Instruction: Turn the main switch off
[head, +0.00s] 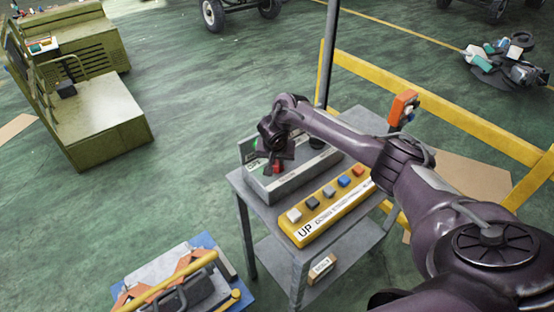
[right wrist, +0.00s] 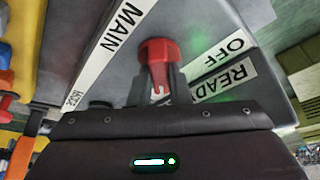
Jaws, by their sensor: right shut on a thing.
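The main switch is a red knob (head: 277,168) on a grey control box (head: 290,182) on the cart. In the right wrist view the red knob (right wrist: 157,50) sits between labels reading MAIN (right wrist: 115,35) and OFF (right wrist: 234,46). My right gripper (right wrist: 158,82) has its fingers around the knob's sides and is shut on it; it also shows over the box in the head view (head: 276,160). The fingers partly hide the knob. A green glow shows on the box near the OFF label. My left gripper is not in view.
A yellow panel (head: 300,237) marked UP, with several coloured buttons, lies in front of the grey box. An orange device (head: 403,107) stands at the cart's back right. A dark pole (head: 327,55) and yellow railing (head: 455,115) are behind.

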